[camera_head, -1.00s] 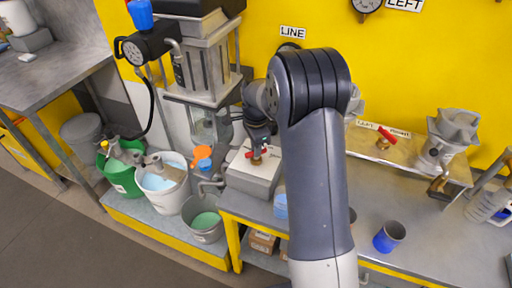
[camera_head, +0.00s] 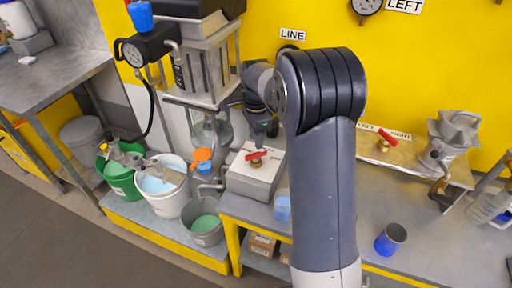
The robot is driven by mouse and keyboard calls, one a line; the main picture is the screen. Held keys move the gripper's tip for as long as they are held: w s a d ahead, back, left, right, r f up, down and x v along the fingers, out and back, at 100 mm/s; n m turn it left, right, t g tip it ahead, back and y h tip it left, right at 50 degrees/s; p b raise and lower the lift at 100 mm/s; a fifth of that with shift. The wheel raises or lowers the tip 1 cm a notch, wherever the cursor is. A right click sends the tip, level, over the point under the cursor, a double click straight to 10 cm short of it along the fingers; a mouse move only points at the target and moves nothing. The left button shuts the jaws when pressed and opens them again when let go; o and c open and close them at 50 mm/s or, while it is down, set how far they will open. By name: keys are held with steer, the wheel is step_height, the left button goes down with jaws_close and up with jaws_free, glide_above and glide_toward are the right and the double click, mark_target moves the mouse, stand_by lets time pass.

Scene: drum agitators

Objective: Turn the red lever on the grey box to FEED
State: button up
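The grey box (camera_head: 252,183) stands on the bench left of my arm. On its pale top plate sits the red lever (camera_head: 257,155) on a brass-coloured fitting. The lever lies roughly left to right in the picture. Any FEED marking on the plate is too small to read. My gripper (camera_head: 262,134) is dark and points down just above and behind the lever, with a small gap seen between them. Its fingertips are too small and dark to tell whether they are open.
A second red lever (camera_head: 387,136) sits on a labelled board at the right. A blue cup (camera_head: 390,238) stands on the bench. The clear agitator vessel (camera_head: 208,130) stands left of the gripper. A white bucket (camera_head: 170,205) and a grey bucket (camera_head: 206,233) stand lower left.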

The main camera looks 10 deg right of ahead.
mark_target(256, 153)
step_height(256, 153, up, 5)
stand_by(0.5)
stand_by(0.3)
